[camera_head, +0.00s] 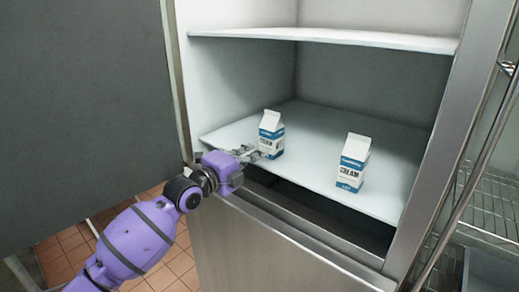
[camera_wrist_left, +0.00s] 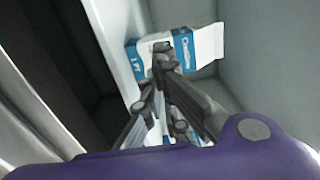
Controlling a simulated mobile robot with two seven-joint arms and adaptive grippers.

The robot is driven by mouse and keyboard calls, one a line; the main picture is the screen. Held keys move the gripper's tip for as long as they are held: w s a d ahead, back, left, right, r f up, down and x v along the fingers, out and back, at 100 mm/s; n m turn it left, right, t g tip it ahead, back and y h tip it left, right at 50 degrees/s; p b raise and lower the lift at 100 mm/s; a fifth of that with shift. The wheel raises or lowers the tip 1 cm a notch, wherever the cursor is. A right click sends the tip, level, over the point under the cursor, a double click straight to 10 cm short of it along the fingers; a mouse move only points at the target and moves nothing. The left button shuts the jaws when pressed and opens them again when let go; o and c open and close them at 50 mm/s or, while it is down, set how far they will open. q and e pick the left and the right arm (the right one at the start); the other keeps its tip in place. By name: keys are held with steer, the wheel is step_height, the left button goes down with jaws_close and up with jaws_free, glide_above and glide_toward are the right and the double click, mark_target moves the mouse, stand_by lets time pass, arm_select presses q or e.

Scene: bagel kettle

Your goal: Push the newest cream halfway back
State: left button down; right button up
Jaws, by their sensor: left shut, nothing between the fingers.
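Two white and blue cream cartons stand upright on the fridge's lower shelf. The left carton (camera_head: 271,135) is on the left part of the shelf. The right carton (camera_head: 352,165) stands nearer the shelf's front edge. My left gripper (camera_head: 254,153) is shut and empty, with its fingertips at the front of the left carton. In the left wrist view this carton (camera_wrist_left: 208,42) is right at the fingertips (camera_wrist_left: 163,50), which cover part of its label. I cannot tell if they touch it. No date is readable on either carton. My right gripper is not in view.
The lower shelf (camera_head: 310,171) is clear behind and between the cartons. An upper shelf (camera_head: 330,38) hangs above. The open fridge door (camera_head: 85,100) is on the left, the steel frame (camera_head: 435,140) on the right. A wire rack (camera_head: 495,200) stands farther right.

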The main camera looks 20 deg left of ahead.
mark_target(267, 146)
arm_select(q)
steer(key=x, duration=0.3)
arm_select(e)
steer(key=shift+s+d, duration=0.1)
steer(key=shift+s, duration=0.2)
arm_select(q)
steer(key=shift+w+d+f, duration=0.15)
steer(key=shift+w, duration=0.25)
steer(key=x, duration=0.2)
steer(key=b+x, duration=0.2)
steer(key=x, duration=0.1)
steer(key=shift+w+d+f, duration=0.1)
steer(key=shift+w+f, duration=0.2)
steer(key=shift+w+d+r, duration=0.2)
steer(key=shift+w, duration=0.3)
steer(key=shift+r, duration=0.15)
arm_select(e)
steer(key=shift+d+f, duration=0.2)
steer(key=shift+f, duration=0.3)
steer(key=shift+d+f, duration=0.2)
steer(key=shift+f, duration=0.3)
arm_select(q)
steer(key=shift+s, duration=0.1)
arm_select(e)
steer(key=shift+a+r, duration=0.1)
